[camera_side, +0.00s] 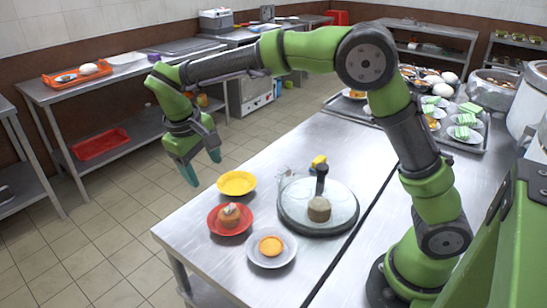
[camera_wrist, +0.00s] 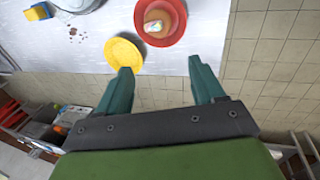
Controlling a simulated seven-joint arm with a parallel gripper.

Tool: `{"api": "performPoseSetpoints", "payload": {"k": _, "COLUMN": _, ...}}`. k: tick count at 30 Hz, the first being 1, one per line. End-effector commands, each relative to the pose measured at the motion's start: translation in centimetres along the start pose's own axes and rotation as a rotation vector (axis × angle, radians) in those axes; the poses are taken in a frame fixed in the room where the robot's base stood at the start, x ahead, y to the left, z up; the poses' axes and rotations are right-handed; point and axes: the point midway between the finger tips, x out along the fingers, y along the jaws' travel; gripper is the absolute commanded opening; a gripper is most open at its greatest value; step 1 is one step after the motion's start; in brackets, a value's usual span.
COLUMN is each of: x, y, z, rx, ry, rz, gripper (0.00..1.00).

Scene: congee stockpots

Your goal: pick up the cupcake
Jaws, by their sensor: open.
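The cupcake (camera_side: 229,213), brown with a white topping, sits on a red plate (camera_side: 214,230) near the table's front left corner. In the wrist view the cupcake (camera_wrist: 157,24) shows in the red plate (camera_wrist: 174,38) at the top centre, ahead of the fingers. My gripper (camera_side: 203,167) is open and empty. It hangs in the air beyond the table's left edge, above and to the left of the cupcake. In the wrist view my gripper (camera_wrist: 160,66) has its two teal fingers spread apart, with nothing between them.
A yellow plate (camera_side: 236,183) lies just behind the red one. A plate with an orange tart (camera_side: 271,246) is in front. A food tray (camera_side: 472,148) is farther back.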

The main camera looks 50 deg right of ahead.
Motion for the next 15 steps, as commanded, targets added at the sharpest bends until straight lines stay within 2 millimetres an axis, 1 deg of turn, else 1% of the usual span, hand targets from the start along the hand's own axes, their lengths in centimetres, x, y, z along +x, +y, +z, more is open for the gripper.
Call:
{"api": "performPoseSetpoints", "payload": {"k": 2, "x": 0.8, "y": 0.1, "z": 0.4, "rx": 0.001, "ry": -0.019, "rz": 0.006, "gripper": 0.68}}
{"api": "performPoseSetpoints", "payload": {"k": 5, "x": 2.4, "y": 0.1, "z": 0.5, "rx": -0.001, "ry": -0.024, "rz": 0.004, "gripper": 0.68}}
{"api": "performPoseSetpoints", "payload": {"k": 12, "x": 7.8, "y": 0.1, "z": 0.7, "rx": -0.001, "ry": -0.023, "rz": 0.002, "gripper": 0.68}}
{"api": "performPoseSetpoints", "payload": {"k": 15, "x": 9.6, "y": 0.1, "z": 0.7, "rx": -0.001, "ry": -0.021, "rz": 0.002, "gripper": 0.68}}
